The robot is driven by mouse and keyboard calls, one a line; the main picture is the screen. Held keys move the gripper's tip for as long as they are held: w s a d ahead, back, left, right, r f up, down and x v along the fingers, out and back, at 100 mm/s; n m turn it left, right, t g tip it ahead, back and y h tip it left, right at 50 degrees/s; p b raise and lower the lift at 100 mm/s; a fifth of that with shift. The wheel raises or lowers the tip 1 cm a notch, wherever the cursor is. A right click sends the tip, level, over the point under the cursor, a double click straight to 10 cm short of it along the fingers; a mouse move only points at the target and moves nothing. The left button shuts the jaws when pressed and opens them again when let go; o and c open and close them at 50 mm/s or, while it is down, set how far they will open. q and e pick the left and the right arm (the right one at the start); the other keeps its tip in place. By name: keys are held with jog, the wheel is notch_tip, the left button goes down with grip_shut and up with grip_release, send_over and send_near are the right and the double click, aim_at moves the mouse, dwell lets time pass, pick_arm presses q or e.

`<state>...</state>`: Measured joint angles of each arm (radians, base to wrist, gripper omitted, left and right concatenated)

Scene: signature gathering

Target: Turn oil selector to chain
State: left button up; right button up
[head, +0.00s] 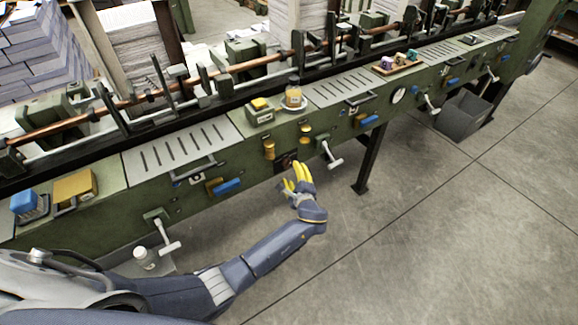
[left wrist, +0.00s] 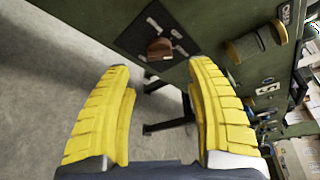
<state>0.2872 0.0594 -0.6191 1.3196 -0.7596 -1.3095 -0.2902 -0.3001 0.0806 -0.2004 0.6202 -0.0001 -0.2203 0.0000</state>
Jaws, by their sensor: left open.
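The oil selector shows in the left wrist view as a small brown knob (left wrist: 160,47) on a dark plate with pale marks, fixed to the green machine front. Its markings are too small to read. In the head view the selector (head: 286,161) is a small dark plate with a reddish-brown knob, low on the front panel. My left gripper (head: 297,171) has yellow fingers, open and empty, just in front of the selector. In the left wrist view the open fingers (left wrist: 160,75) stand on either side below the knob, apart from it. My right gripper is not in view.
Brass-yellow knobs (head: 269,149) sit left of the selector and above it. A white crank handle (head: 328,155) juts out to the right. A blue handle (head: 226,186) sticks out further left. A machine leg (head: 370,158) stands at right.

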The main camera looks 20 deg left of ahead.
aim_at(287, 163)
pick_arm(q)
jog(key=x, duration=0.6)
jog(key=shift+a, duration=0.1)
grip_shut()
dwell(0.5)
